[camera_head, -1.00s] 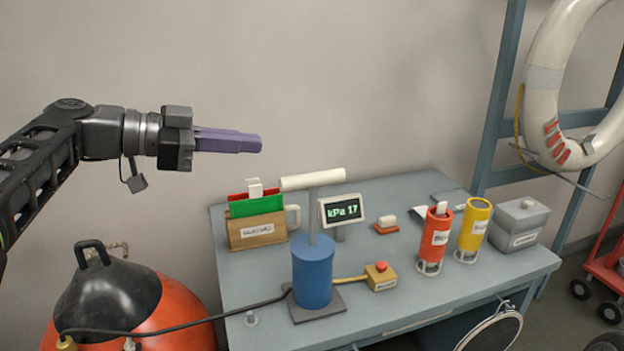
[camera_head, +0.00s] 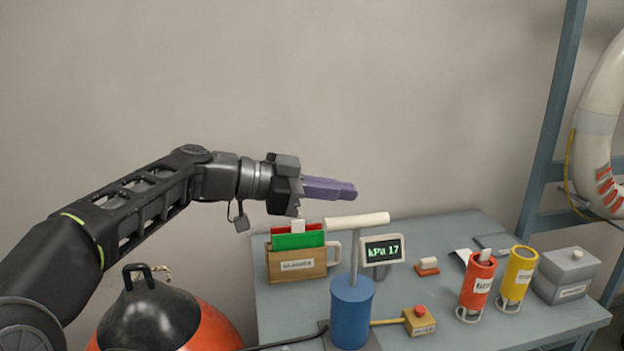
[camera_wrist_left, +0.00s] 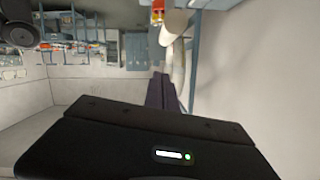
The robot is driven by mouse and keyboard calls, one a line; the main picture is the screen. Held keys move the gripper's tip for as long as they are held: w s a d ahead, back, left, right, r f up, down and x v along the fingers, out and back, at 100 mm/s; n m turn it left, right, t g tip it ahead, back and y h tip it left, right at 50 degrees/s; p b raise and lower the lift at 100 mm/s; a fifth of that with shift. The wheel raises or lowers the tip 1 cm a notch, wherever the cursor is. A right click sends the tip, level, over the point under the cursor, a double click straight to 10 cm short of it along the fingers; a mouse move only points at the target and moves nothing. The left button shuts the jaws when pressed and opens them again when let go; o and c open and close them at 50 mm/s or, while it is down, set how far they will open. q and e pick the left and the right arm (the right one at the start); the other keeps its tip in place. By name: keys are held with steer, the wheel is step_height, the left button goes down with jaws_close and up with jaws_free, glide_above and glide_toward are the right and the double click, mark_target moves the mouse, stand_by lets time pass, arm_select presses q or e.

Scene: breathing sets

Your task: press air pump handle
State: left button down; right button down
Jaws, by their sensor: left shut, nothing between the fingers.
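The air pump has a blue cylinder (camera_head: 351,312) with a grey rod and a white horizontal handle (camera_head: 357,220) on top. The handle is raised well above the cylinder. My left gripper (camera_head: 350,191) has purple fingers that are shut with nothing between them. Its fingertips appear above the handle's middle in the head view, with a small gap; their depth against it is hard to judge. The fingers also show in the left wrist view (camera_wrist_left: 162,92). A display (camera_head: 382,251) right of the rod reads kPa 17. My right gripper is not in view.
The pump stands on a grey-blue table (camera_head: 440,240). A wooden holder (camera_head: 297,265) stands left of it. A yellow button box (camera_head: 420,322), a red cylinder (camera_head: 477,282), a yellow cylinder (camera_head: 517,275) and a grey box (camera_head: 566,278) stand to the right.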

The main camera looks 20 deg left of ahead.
mark_target(345, 219)
arm_select(q)
steer(key=shift+x, duration=0.9)
steer(key=f, duration=0.2)
steer(key=shift+w+a+f+p, duration=0.15)
steer(key=shift+a+f+p, duration=0.1)
steer(key=shift+f+p, duration=0.1)
steer(key=shift+w+f, duration=0.1)
steer(key=shift+f, duration=0.5)
step_height(345, 219, down, 10)
steer(key=b, duration=1.3)
steer(key=shift+a+r, duration=0.1)
